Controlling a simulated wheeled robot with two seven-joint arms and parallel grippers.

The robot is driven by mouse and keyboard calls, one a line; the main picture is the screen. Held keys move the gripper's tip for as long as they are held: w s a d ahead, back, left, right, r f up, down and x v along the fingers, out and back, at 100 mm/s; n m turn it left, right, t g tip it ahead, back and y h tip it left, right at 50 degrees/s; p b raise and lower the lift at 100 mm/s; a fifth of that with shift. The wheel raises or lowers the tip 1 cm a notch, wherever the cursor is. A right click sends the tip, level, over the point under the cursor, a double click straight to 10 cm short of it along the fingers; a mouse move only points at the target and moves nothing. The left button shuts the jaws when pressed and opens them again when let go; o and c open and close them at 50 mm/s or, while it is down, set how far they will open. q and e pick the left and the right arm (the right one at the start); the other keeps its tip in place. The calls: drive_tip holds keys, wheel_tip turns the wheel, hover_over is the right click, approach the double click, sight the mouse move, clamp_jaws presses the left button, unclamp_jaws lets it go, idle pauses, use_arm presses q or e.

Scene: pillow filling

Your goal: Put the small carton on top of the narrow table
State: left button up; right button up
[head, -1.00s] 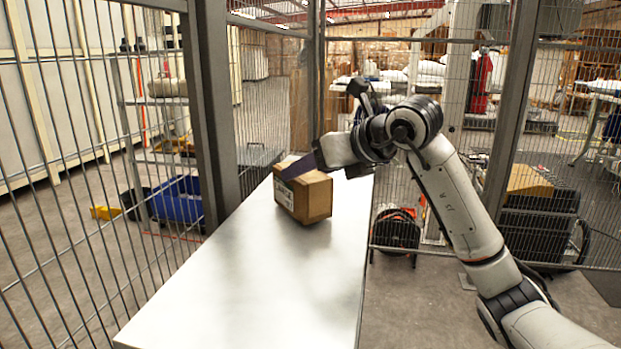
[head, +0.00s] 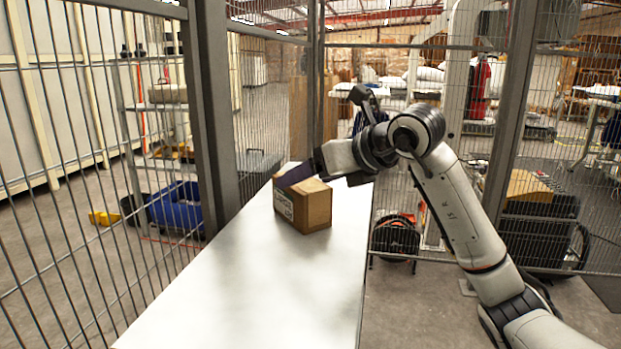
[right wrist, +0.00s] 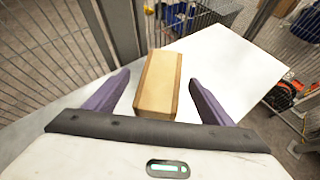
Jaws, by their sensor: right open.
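The small carton (head: 304,205) is a brown cardboard box with printing on its side. It rests on the white top of the narrow table (head: 255,285), towards the far end. My right gripper (head: 298,176) is at the carton's top, reaching in from the right. In the right wrist view the carton (right wrist: 158,84) lies between the two open purple fingers of the gripper (right wrist: 160,90), with a gap on each side. The table top also shows there (right wrist: 235,65). My left gripper is in neither view.
A wire mesh fence with grey posts (head: 210,110) runs along the table's left side and behind it. A blue bin (head: 175,207) and an orange-black reel (head: 394,237) stand on the floor. The near part of the table is clear.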

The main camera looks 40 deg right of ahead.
drive_tip(key=v, duration=1.1)
drive_tip(key=shift+s, duration=0.25)
drive_tip(key=shift+r, duration=0.1)
idle(0.6)
